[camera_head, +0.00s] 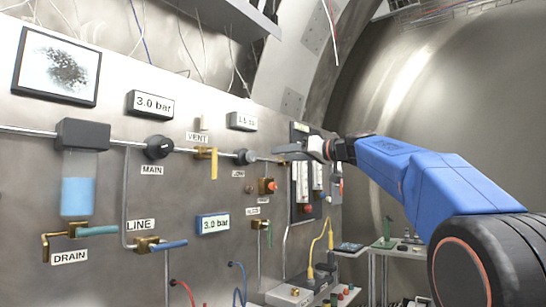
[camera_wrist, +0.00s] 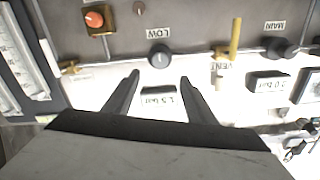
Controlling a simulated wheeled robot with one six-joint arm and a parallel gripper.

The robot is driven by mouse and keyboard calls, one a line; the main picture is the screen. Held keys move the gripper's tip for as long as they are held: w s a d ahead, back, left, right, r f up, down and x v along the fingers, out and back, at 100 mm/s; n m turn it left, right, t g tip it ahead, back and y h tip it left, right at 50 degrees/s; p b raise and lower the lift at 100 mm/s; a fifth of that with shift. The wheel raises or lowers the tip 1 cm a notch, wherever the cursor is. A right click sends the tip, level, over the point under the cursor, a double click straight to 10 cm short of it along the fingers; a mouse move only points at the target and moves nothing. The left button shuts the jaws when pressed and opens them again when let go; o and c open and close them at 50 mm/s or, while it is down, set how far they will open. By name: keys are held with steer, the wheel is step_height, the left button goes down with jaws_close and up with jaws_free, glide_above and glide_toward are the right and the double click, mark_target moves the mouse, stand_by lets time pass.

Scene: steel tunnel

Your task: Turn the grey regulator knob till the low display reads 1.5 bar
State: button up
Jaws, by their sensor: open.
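The grey regulator knob (camera_head: 246,156) sits on the pipe of the steel panel, right of the VENT valve. It also shows in the wrist view (camera_wrist: 160,55), beside an upside-down LOW label. The low display (camera_head: 242,121) is above the knob in the head view. In the wrist view the low display (camera_wrist: 160,98) is upside down and appears to read 1.5 bar. My gripper (camera_head: 283,152) is open and empty, to the right of the knob in the head view. In the wrist view my gripper (camera_wrist: 160,76) has its fingers apart, with the knob beyond their tips, not between them.
The yellow VENT handle (camera_head: 213,163) stands left of the knob, and the dark MAIN knob (camera_head: 158,147) is farther left. An orange button box (camera_head: 267,186) is below right. Flow gauges (camera_head: 302,182) stand to the right. The 3.0 bar display (camera_head: 151,104) is upper left.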

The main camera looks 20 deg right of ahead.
steer(key=shift+v, duration=2.4)
steer(key=s+a+f+m+g+h, duration=0.1)
steer(key=s+a+f+g+h, duration=0.15)
steer(key=s+f, duration=0.55)
steer(key=s+a+f+m+g+h, duration=0.1)
steer(key=s+a+f, duration=0.25)
steer(key=f, duration=0.85)
steer(key=s+a+f+m+g+h, duration=0.1)
steer(key=s+a+f+g, duration=0.15)
steer(key=s+f, duration=0.45)
steer(key=s+d+f+g+h, duration=0.1)
steer(key=s+f+h, duration=0.1)
steer(key=s+f, duration=0.5)
steer(key=s+d+f+m+g+h, duration=0.1)
steer(key=s+f, duration=0.6)
steer(key=f, duration=0.8)
steer(key=s+d+f+g+h, duration=0.1)
steer(key=s+d+f+h, duration=0.1)
steer(key=s+f, duration=0.6)
step_height(320, 180, down, 3)
steer(key=shift+r+g+h, duration=0.1)
steer(key=shift+g+h, duration=0.3)
steer(key=shift+h, duration=0.15)
